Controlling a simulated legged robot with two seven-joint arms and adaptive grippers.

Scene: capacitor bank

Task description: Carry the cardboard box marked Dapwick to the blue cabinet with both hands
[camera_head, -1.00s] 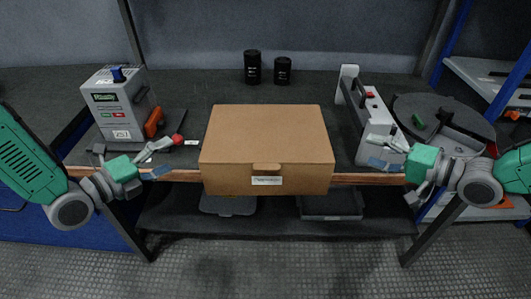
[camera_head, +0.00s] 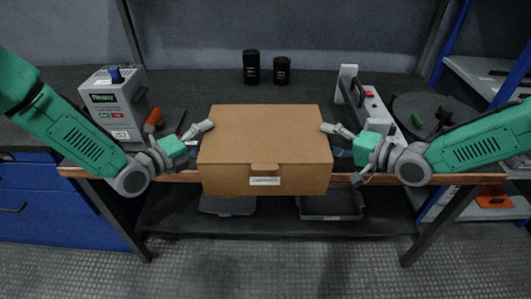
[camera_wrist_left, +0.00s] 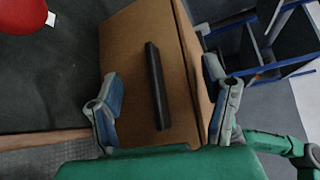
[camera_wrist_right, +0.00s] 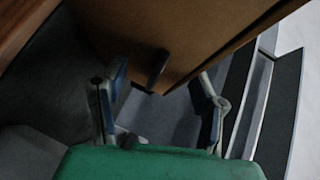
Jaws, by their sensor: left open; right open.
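The brown cardboard box (camera_head: 265,134) sits on the workbench at its front edge, a small white label on its front too small to read. My left gripper (camera_head: 202,140) is open at the box's left side. In the left wrist view, its fingers straddle a dark hand slot (camera_wrist_left: 157,85) in the box wall (camera_wrist_left: 135,50). My right gripper (camera_head: 336,141) is open close to the box's right side. In the right wrist view, a dark slot (camera_wrist_right: 157,68) shows between and beyond its fingers; contact cannot be told. A blue cabinet (camera_head: 38,205) with drawers stands at the left.
A grey device (camera_head: 112,105) stands left of the box on the bench (camera_head: 190,90). Two black canisters (camera_head: 251,66) stand behind. A grey-white instrument (camera_head: 368,100) and a round dark tray stand right. A blue-framed shelf stands far right. The floor in front is clear.

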